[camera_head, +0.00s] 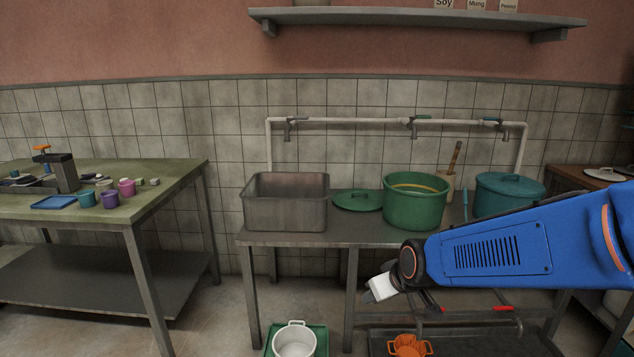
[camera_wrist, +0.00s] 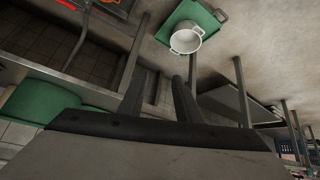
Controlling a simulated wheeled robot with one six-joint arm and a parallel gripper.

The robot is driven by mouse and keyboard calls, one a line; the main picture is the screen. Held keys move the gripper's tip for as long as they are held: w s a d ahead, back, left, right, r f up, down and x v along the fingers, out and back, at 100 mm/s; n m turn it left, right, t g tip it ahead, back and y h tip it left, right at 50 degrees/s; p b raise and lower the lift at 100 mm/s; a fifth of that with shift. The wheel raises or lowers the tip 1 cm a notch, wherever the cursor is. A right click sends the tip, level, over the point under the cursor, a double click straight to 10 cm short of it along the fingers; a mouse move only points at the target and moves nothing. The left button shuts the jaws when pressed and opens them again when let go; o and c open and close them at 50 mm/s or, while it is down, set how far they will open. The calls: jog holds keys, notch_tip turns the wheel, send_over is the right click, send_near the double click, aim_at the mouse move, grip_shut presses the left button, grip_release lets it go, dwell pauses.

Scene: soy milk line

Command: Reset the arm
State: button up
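My arm's blue link reaches in from the right of the head view, in front of the metal table (camera_head: 300,240). Its wrist end is bent down beside the table's front edge; the fingers are not clear there. In the wrist view my gripper (camera_wrist: 160,88) shows two dark fingers set apart, with nothing between them. It is open and empty.
A metal basin (camera_head: 286,203), green tub (camera_head: 414,203) and teal pot (camera_head: 508,195) stand on the table. A white pot (camera_head: 294,341) on a green tray (camera_head: 320,335) and an orange pot (camera_head: 408,346) are low down. Cups stand on the left table (camera_head: 150,190).

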jog(key=s+d+r+m, duration=0.1)
jog(key=s+d, duration=0.3)
jog(key=s, duration=0.4)
jog(key=s+d+r+m+g+h, duration=0.1)
jog(key=s+d+r+m, duration=0.1)
jog(key=s+d, duration=0.3)
jog(key=s+d+r+m+g+h, duration=0.1)
jog(key=s+d, duration=0.3)
jog(key=s, duration=0.8)
jog(key=shift+s+d+r+m, duration=0.25)
jog(key=shift+d+r+m, duration=0.2)
jog(key=shift+r, duration=0.3)
jog(key=shift+c, duration=0.7)
